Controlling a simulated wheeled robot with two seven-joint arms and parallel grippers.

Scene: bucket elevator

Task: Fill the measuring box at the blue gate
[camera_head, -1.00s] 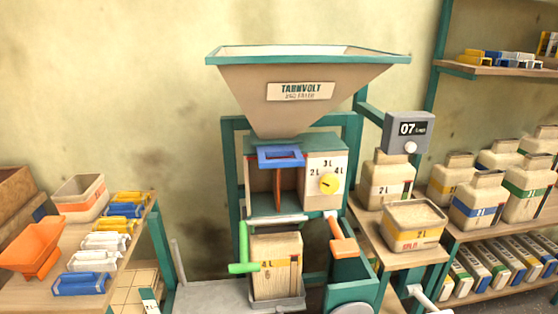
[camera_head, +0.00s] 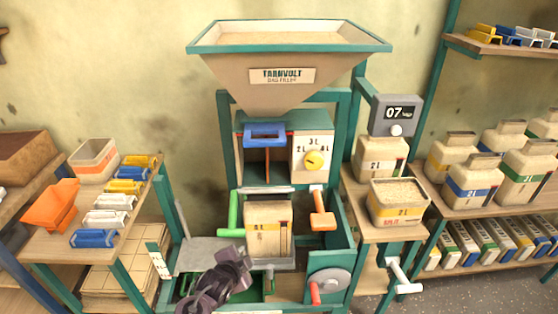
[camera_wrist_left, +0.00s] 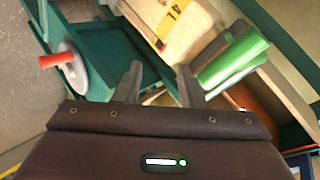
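The blue gate (camera_head: 265,133) sits under the neck of the hopper (camera_head: 290,62). Below it is the measuring box (camera_head: 283,160), an open-fronted compartment with a red strip inside and a dial (camera_head: 314,160) on its right side. No fill is visible in the box. A green handle (camera_head: 234,215) stands below left of it and an orange handle (camera_head: 322,212) below right. My left gripper (camera_head: 236,252) is low in front of the machine, below the green handle. In the left wrist view its fingers (camera_wrist_left: 158,85) are apart and empty, with the green handle (camera_wrist_left: 232,60) beside the right finger.
A 4L bag (camera_head: 268,228) stands under the measuring box. A crank wheel (camera_head: 330,283) is at lower right. A side table (camera_head: 60,240) on the left holds coloured clips and an orange scoop.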

